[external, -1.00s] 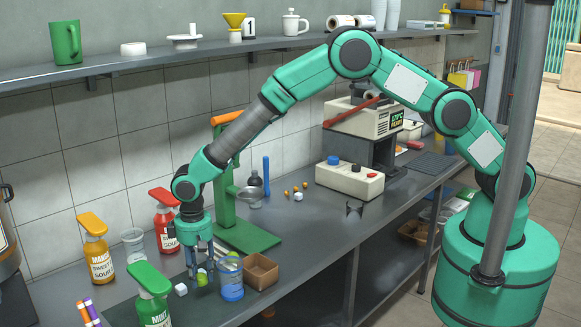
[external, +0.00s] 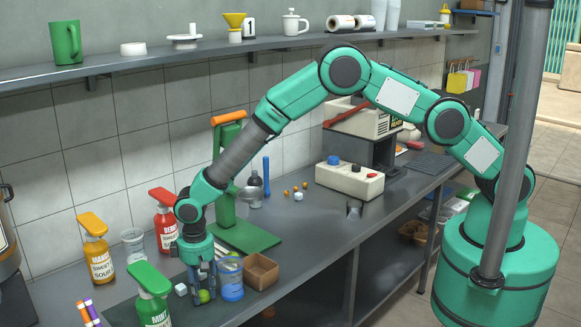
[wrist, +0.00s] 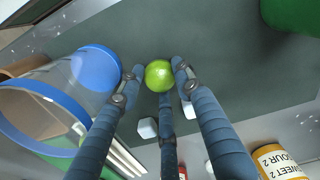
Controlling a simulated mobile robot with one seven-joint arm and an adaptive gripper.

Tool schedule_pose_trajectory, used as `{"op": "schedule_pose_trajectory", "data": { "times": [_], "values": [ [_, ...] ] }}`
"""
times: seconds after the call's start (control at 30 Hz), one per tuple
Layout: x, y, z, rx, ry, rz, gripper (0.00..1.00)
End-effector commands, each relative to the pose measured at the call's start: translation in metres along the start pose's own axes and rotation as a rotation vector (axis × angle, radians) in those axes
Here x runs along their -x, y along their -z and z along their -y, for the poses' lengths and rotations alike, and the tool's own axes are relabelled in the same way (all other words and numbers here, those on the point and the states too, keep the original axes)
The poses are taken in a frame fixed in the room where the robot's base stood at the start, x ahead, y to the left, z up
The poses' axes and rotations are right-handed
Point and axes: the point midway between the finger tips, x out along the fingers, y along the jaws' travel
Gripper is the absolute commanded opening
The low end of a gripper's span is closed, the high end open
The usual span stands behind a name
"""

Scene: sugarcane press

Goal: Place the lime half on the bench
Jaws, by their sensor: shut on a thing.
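The lime half (wrist: 158,75) is bright green and round from above in the wrist view. It also shows low between the fingers in the external view (external: 204,296). My gripper (external: 201,287) points down and is shut on it, with fingertips around its sides in the wrist view (wrist: 155,78). The lime is at or just above the dark mat (wrist: 210,60) on the grey bench (external: 290,235); I cannot tell if it touches.
White cubes (wrist: 148,127) lie near the fingers. Green-capped (external: 152,297), red (external: 166,225) and orange-capped (external: 97,250) sauce bottles stand left. The green press (external: 226,180) stands behind.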

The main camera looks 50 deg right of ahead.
Motion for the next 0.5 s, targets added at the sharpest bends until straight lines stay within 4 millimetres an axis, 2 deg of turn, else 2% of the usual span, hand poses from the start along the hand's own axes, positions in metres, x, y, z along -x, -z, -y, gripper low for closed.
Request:
{"op": "schedule_pose_trajectory", "data": {
  "times": [0.5],
  "values": [
    [-0.0077, 0.0002, 0.0001, 0.0, 0.0, -0.001, 0.16]
  ]
}}
